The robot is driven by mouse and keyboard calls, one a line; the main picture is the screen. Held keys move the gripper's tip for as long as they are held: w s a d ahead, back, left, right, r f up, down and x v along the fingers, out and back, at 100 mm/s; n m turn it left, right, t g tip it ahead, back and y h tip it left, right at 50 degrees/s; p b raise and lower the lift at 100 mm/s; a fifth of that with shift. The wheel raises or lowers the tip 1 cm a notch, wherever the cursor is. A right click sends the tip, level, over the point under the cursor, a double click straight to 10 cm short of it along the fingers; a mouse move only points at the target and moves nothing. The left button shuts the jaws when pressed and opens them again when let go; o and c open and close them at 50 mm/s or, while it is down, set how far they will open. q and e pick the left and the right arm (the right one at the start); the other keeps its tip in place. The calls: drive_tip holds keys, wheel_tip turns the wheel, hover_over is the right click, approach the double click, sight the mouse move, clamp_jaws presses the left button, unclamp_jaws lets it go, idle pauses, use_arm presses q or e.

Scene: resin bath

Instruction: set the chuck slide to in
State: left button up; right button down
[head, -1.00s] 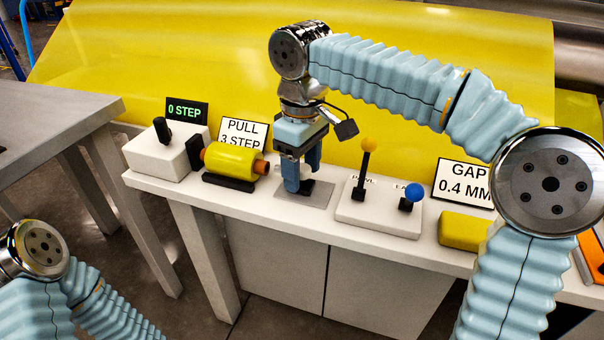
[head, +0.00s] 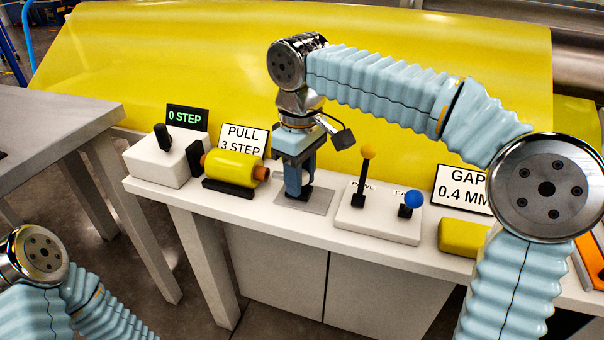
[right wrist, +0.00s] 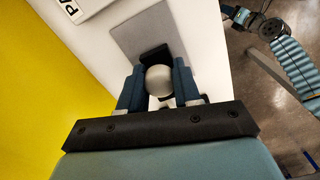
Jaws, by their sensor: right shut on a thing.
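My right gripper (head: 298,190) points straight down over a grey plate (head: 314,204) on the white bench. In the right wrist view its two blue fingers (right wrist: 158,90) stand on either side of a pale round knob (right wrist: 158,79) and are shut on it. A dark block (right wrist: 154,55) shows just beyond the knob. I take the knob for the handle of the chuck slide; the fingers hide most of it in the head view. No label for the slide's position can be read. My left gripper is out of view; only part of my left arm shows at lower left.
Left of the plate lies a yellow roller (head: 232,168), with a "PULL 3 STEP" sign (head: 243,138) behind it. A yellow block (head: 463,236) sits further right.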

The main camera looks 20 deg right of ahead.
drive_tip(key=w+a+p, duration=0.2)
drive_tip(key=shift+a+r+p, duration=0.2)
drive_tip(key=shift+a+p, duration=0.1)
drive_tip(key=shift+a, duration=0.05)
drive_tip(key=shift+f, duration=0.1)
drive_tip(key=shift+a, duration=0.1)
drive_tip(key=c, duration=0.8)
unclamp_jaws()
drive_tip(key=shift+w, duration=0.1)
wheel_tip(320, 180, up, 14)
drive_tip(key=p, duration=0.3)
drive_tip(key=shift+f, duration=0.15)
